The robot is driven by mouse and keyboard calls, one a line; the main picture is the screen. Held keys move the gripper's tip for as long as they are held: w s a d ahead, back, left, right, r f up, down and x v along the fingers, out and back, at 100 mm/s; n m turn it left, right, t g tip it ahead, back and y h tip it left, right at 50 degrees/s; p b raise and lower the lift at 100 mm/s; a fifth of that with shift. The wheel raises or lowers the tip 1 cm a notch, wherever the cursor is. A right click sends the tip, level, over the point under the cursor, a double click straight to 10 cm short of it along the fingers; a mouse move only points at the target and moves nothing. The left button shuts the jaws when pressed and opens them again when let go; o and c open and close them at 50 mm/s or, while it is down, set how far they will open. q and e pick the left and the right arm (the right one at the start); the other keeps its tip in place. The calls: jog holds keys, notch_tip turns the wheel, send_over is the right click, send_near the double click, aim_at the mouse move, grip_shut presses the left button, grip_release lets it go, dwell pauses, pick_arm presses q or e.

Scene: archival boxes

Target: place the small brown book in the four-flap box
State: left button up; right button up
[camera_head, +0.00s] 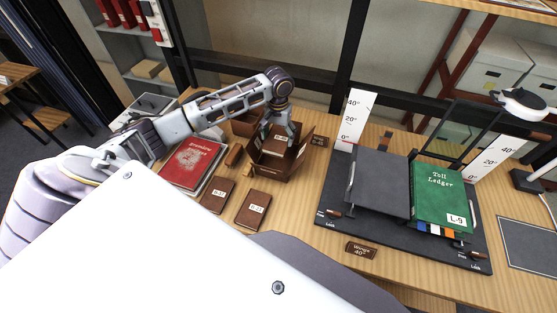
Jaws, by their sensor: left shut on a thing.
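The four-flap box (273,169) is brown and stands open near the middle of the table. My left gripper (281,133) reaches down over the box and is shut on a small brown book (275,148) with a white label. The book is at the box's mouth, within its walls. I cannot tell whether it touches the box floor. Two more small brown books with white labels, one on the left (218,195) and one on the right (253,209), lie flat in front of the box. My right gripper is not in view.
A red book (191,162) lies left of the box. On the right, a dark cradle (377,183) with angle scales holds a green ledger (441,197). A small brown sign (361,250) stands in front of it. A grey mat (528,243) lies at the far right.

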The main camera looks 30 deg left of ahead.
pick_arm(q)
notch_tip(320, 180, down, 6)
jog(key=shift+f, duration=0.1)
dwell(0.4)
jog(key=shift+f+p, duration=0.1)
jog(key=shift+p, duration=0.2)
jog(key=shift+f, duration=1.8)
jog(key=shift+f+p, duration=0.3)
jog(key=shift+f, duration=0.3)
jog(key=o, duration=1.1)
jog(key=shift+o, duration=0.2)
jog(key=shift+r, duration=0.2)
